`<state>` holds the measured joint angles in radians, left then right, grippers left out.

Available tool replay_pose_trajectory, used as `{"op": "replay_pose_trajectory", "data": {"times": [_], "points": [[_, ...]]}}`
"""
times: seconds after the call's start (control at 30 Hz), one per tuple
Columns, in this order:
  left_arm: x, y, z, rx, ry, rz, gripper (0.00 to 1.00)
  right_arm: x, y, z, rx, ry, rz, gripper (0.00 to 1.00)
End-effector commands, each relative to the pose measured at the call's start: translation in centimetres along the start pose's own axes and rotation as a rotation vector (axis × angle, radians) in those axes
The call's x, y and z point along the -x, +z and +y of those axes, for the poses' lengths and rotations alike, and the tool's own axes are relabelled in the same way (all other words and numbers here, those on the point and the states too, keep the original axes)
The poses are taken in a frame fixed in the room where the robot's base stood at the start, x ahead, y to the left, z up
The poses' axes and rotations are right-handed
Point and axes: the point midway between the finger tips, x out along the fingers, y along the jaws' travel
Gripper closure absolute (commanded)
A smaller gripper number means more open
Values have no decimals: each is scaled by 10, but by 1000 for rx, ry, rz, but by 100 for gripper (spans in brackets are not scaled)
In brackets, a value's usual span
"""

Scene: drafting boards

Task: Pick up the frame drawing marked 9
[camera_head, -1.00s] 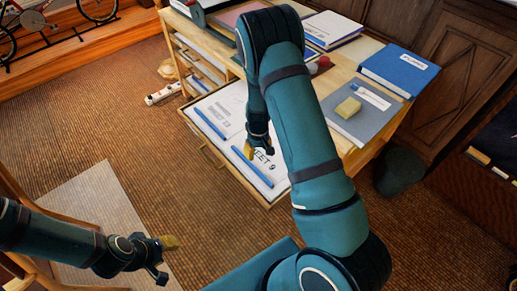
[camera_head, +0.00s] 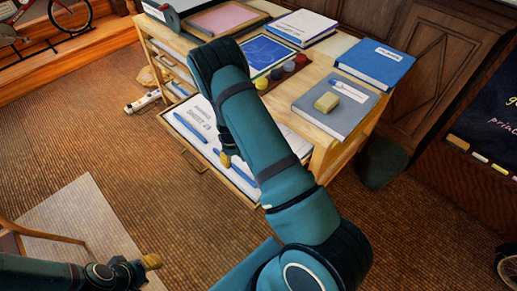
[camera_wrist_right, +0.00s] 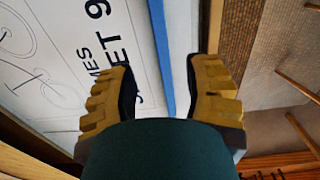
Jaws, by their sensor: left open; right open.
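The drawing marked 9 (camera_wrist_right: 55,60) lies flat in the open drawer (camera_head: 205,172). In the right wrist view its print ends in "ET 9", beside bicycle line drawings. A blue strip (camera_wrist_right: 167,45) runs along its edge; this strip also shows in the head view (camera_head: 240,173). My right gripper (camera_wrist_right: 160,70) is open over that edge, with the strip between its fingers in view. I cannot tell whether it touches. My right gripper also shows in the head view (camera_head: 226,160), where my arm covers most of this drawing. My left gripper (camera_head: 140,266) is open and empty above the floor.
Another drawing (camera_head: 196,113) with a blue strip lies in the drawer's left part. A dark bin (camera_head: 382,163) stands to the right.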

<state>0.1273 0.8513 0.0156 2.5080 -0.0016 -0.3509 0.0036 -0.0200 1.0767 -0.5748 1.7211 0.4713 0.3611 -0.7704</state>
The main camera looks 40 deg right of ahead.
Motion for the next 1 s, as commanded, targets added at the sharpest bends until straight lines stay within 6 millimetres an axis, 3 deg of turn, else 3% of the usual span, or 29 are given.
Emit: {"op": "replay_pose_trajectory", "data": {"times": [0.3,0.67,0.8,1.0], "points": [[-12,-1,-4,-1,0,6,59,-44,-1,-4,-1,1,-1,51],[-12,-2,-4,-1,0,7,59,-49,-1,-4,-1,0,0,52],[-12,-2,-4,-1,0,7,59,-49,-1,-4,-1,0,0,100],[-12,-2,-5,-1,0,7,59,-49,-1,-4,-1,0,0,100]]}}
